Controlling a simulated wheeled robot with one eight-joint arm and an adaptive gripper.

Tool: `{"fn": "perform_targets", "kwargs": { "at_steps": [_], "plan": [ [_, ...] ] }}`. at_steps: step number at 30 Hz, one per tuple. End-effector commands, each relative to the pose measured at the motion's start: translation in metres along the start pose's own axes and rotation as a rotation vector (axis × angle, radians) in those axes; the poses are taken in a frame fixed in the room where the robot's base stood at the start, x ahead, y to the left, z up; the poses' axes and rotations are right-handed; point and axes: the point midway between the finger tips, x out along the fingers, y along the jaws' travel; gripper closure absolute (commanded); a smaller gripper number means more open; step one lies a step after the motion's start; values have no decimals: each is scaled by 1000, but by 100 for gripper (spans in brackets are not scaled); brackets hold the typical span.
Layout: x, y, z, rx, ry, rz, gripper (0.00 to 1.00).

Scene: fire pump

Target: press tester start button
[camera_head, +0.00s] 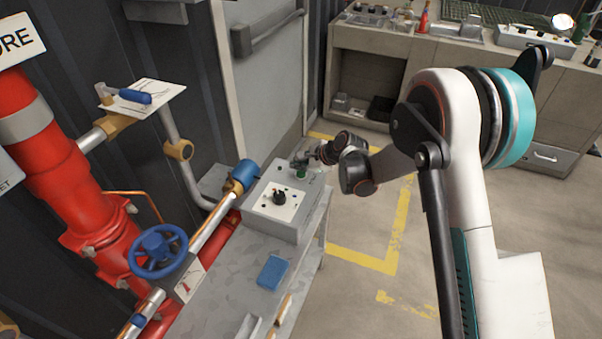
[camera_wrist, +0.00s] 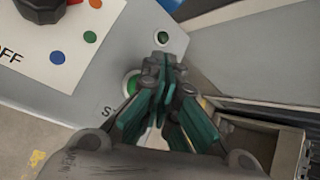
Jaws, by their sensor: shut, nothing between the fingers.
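The tester (camera_head: 280,222) is a grey box on the bench, with a black knob (camera_head: 279,198) on a white plate. A green button (camera_head: 301,173) is at its far right end. In the wrist view the green button (camera_wrist: 129,84) has a pale ring and is partly hidden by my gripper. A label starting with "S" is beside it, the rest covered. My gripper (camera_wrist: 161,66) is shut and empty, its tips just right of the button in the picture. I cannot tell whether they touch the box. In the head view my gripper (camera_head: 301,160) is over the same end.
A small green round part (camera_wrist: 162,37) is beyond my fingertips. A blue block (camera_head: 272,272) lies on the grey bench (camera_head: 225,285). Red pipe (camera_head: 95,215) and a blue handwheel (camera_head: 158,250) are at left. Floor with yellow lines (camera_head: 360,258) is open at right.

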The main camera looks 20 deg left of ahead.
Motion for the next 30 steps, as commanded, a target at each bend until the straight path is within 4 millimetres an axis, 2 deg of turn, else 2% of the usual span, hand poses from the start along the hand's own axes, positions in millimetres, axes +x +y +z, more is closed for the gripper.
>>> {"fn": "perform_targets", "kwargs": {
  "at_steps": [30],
  "plan": [
    [7,5,-5,0,0,0,100]
  ]
}}
